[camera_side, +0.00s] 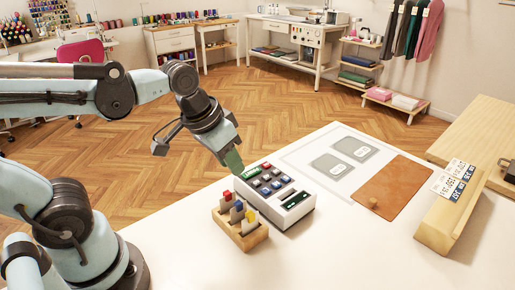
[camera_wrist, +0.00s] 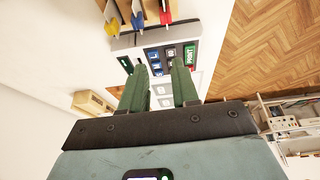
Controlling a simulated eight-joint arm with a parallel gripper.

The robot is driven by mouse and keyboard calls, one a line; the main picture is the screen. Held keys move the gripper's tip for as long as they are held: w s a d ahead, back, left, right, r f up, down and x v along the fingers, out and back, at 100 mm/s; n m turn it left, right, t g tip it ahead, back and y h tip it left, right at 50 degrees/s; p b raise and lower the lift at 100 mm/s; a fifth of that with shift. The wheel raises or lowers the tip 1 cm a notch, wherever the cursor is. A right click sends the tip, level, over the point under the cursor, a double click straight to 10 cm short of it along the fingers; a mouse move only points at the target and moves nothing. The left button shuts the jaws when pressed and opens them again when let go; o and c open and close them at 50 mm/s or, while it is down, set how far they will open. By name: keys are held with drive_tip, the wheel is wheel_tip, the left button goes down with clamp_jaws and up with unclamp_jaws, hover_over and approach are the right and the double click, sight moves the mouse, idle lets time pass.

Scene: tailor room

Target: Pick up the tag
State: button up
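I cannot tell for sure which thing is the tag. Printed white and dark labels (camera_side: 455,180) lie on a sloped wooden stand at the right. Two grey cards with white labels (camera_side: 329,166) lie on the table within a pale outline. A keypad device (camera_side: 292,203) with a green PRINT key (camera_wrist: 190,54) stands at the table's near left. My gripper (camera_side: 234,161) is just above the device's far left end, with green fingers. In the wrist view my gripper (camera_wrist: 157,68) shows its fingers apart over the device, with nothing visibly held between them.
The front right of the table is clear.

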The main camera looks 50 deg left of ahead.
sight(238, 202)
drive_tip(key=shift+s+d+f+g, duration=0.1)
drive_tip(key=shift+d+f+g, duration=0.5)
drive_tip(key=shift+f, duration=1.05)
drive_tip(key=shift+w+d+f+g, duration=0.1)
drive_tip(key=shift+d+f+g, duration=0.2)
drive_tip(key=shift+f+g, duration=0.95)
drive_tip(key=shift+s+d+f+g, duration=0.1)
drive_tip(key=shift+d+f+g, duration=0.3)
drive_tip(key=shift+f, duration=1.6)
drive_tip(key=shift+c, duration=0.3)
clamp_jaws()
